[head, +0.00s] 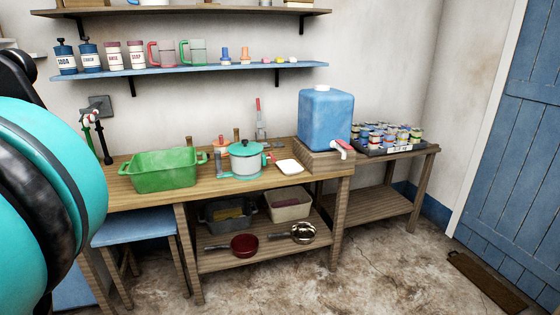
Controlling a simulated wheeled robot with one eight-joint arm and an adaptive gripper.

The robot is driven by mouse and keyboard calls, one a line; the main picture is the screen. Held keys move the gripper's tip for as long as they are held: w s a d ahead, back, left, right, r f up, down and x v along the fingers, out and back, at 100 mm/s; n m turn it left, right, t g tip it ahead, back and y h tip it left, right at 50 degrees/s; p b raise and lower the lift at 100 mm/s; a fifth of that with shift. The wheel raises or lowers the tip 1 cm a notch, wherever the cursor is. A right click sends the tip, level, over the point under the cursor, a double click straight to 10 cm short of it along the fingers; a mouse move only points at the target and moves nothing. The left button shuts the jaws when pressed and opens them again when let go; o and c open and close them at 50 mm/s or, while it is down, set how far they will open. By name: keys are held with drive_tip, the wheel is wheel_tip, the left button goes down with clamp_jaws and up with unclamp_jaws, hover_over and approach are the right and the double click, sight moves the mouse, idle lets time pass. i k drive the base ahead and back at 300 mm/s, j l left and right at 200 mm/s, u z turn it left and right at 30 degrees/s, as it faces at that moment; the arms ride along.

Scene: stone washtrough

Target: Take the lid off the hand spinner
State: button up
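The hand spinner (246,165) appears to be the pale grey round tub standing upright on the wooden worktop, near the middle of the head view. Its teal lid (244,149) sits on top and covers the opening, with a small knob at the centre. The inside of the spinner is hidden. My gripper is not in view. Only a large teal and black part of my arm shows close up at the left edge, well apart from the spinner.
A green basin (164,178) stands left of the spinner, and a white dish (289,166) lies to its right. A blue water container (326,118) with a tap stands further right. Small tools crowd behind the spinner. A blue stool (135,229) stands below.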

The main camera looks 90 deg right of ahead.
sight(246, 148)
drive_tip(key=z, duration=3.05)
